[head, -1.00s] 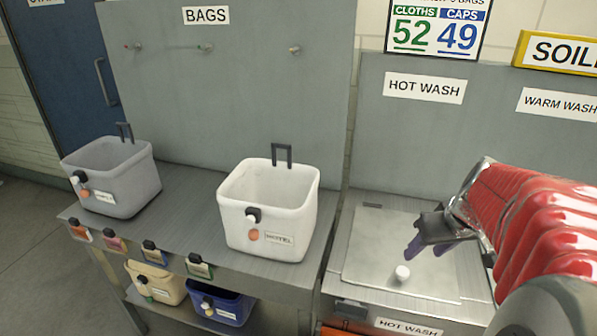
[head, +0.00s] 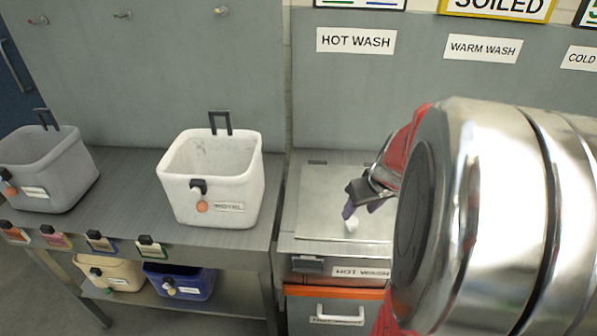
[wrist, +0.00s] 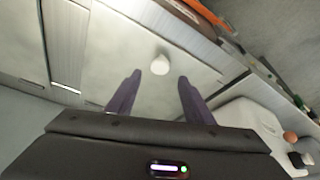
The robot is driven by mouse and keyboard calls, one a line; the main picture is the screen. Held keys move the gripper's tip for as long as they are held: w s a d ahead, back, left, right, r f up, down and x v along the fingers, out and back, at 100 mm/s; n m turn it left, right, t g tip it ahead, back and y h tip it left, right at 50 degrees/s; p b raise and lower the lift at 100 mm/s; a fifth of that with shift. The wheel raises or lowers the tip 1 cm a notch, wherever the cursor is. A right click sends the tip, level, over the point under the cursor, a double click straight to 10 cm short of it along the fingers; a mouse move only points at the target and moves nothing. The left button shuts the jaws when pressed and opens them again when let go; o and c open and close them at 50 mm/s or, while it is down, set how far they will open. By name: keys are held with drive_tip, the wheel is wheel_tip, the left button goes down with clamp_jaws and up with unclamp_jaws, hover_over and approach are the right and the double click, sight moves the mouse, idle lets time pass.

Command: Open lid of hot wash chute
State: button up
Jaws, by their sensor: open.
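The hot wash chute lid (head: 320,203) is a flat pale metal plate, lying shut on the counter under the "HOT WASH" sign (head: 356,40). A white round knob (head: 352,224) stands near its front edge. My gripper (head: 350,211) is over the lid close to the knob, partly hidden by my arm. In the wrist view the lid (wrist: 120,55) fills the middle, and the knob (wrist: 160,64) lies just beyond and between the open purple fingertips of my gripper (wrist: 158,78). The fingers are apart and hold nothing. I cannot tell the exact height above the lid.
Beige (head: 115,278) and blue (head: 180,284) bags sit on the shelf below. An orange-topped drawer (head: 335,312) is beneath the chute.

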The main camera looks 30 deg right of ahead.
sight(351, 220)
drive_tip(key=shift+x, duration=3.2)
drive_tip(key=shift+c, duration=0.6)
clamp_jaws()
drive_tip(key=shift+a, duration=0.15)
